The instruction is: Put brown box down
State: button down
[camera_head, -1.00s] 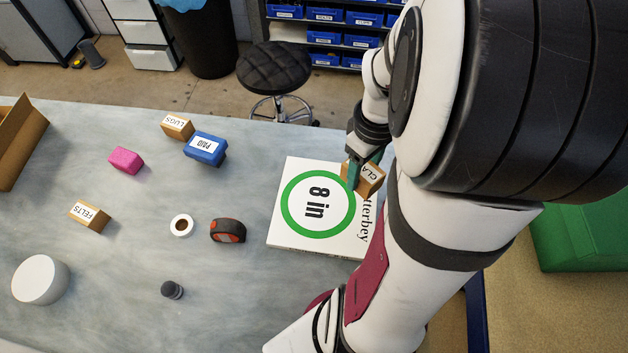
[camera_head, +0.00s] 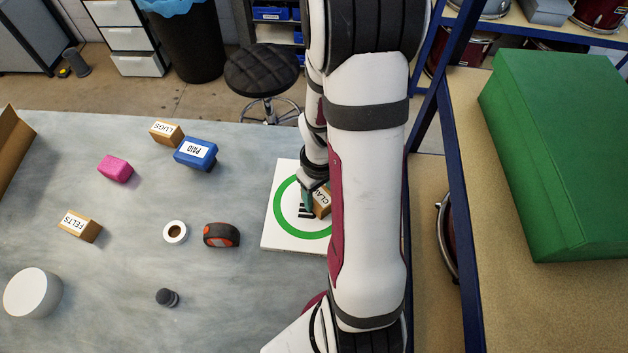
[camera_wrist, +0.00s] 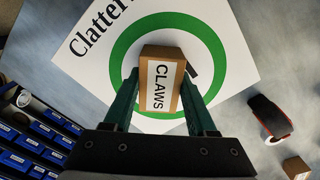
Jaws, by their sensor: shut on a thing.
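A small brown box (camera_wrist: 165,62) with a white CLAWS label is between the two green fingers of my gripper (camera_wrist: 160,95) in the wrist view. My gripper is shut on it. In the head view the brown box (camera_head: 321,203) shows beside the fingers (camera_head: 309,200), over the flat white box (camera_head: 272,229) with the green ring. My arm hides the right part of the white box. I cannot tell whether the brown box touches the white box.
On the grey bench (camera_head: 110,310) to the left are a black-and-red tape measure (camera_head: 221,235), a white tape roll (camera_head: 175,232), a blue PAID box (camera_head: 196,155), a LUGS box (camera_head: 166,132), a pink block (camera_head: 115,168) and a FELTS box (camera_head: 81,226). A shelf with a green case (camera_head: 560,150) stands right.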

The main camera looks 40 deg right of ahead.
aim_at(319, 194)
jog(key=shift+f, duration=0.1)
jog(key=shift+c, duration=1)
grip_release()
notch_tip(319, 194, up, 12)
jog(key=s+a+r+m+y, duration=0.1)
jog(key=s+a+r+m, duration=0.1)
jog(key=s+a, duration=0.3)
jog(key=s+a+r+m, duration=0.3)
jog(key=s+a+r, duration=0.1)
jog(key=a, duration=0.8)
jog(key=shift+s+a+m+y, duration=0.15)
jog(key=shift+s+m+y, duration=0.2)
jog(key=shift+s, duration=0.55)
